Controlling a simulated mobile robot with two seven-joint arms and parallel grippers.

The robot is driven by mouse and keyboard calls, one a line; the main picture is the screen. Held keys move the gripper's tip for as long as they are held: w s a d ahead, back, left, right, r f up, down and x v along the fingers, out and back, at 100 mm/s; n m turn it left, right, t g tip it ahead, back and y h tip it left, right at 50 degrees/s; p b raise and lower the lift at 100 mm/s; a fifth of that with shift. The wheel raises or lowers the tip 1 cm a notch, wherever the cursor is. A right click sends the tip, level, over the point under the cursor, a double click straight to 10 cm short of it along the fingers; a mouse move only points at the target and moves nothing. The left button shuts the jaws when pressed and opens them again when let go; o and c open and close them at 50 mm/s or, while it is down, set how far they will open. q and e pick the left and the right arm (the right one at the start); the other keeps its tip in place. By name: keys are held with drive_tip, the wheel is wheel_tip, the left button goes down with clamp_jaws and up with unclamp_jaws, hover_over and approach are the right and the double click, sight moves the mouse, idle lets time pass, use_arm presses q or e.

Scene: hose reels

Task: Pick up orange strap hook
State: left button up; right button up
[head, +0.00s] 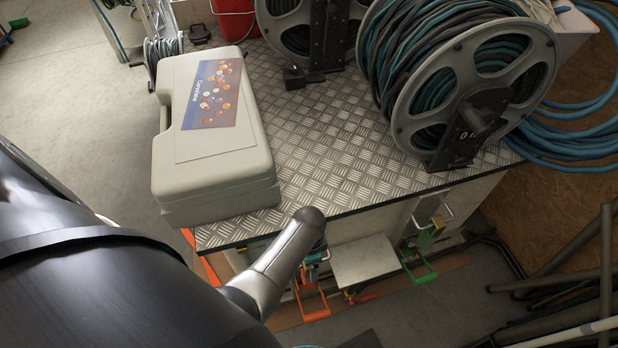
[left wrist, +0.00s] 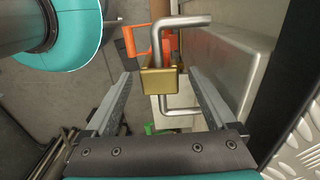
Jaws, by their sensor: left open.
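The orange strap hook shows in the head view as an orange frame (head: 314,304) hanging below the front edge of the metal-topped bench. In the left wrist view its orange part (left wrist: 134,40) lies behind a brass-coloured block (left wrist: 158,80) with a bent silver rod (left wrist: 168,38). My left gripper (left wrist: 160,76) is open, its fingers on either side of the view with the brass block between or just beyond the tips. I cannot tell whether they touch it. In the head view my arm hides most of this gripper. My right gripper is not in view.
A beige case (head: 222,160) lies on the bench top (head: 330,165), beside hose reels (head: 470,90). A green hook (head: 418,272) hangs farther right along the front. A pale box-like surface (left wrist: 232,75) stands close to the gripper's right. Dark pipes (head: 560,275) lie at lower right.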

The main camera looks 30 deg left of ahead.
use_arm(q)
drive_tip(key=shift+f, duration=0.35)
clamp_jaws()
idle(0.6)
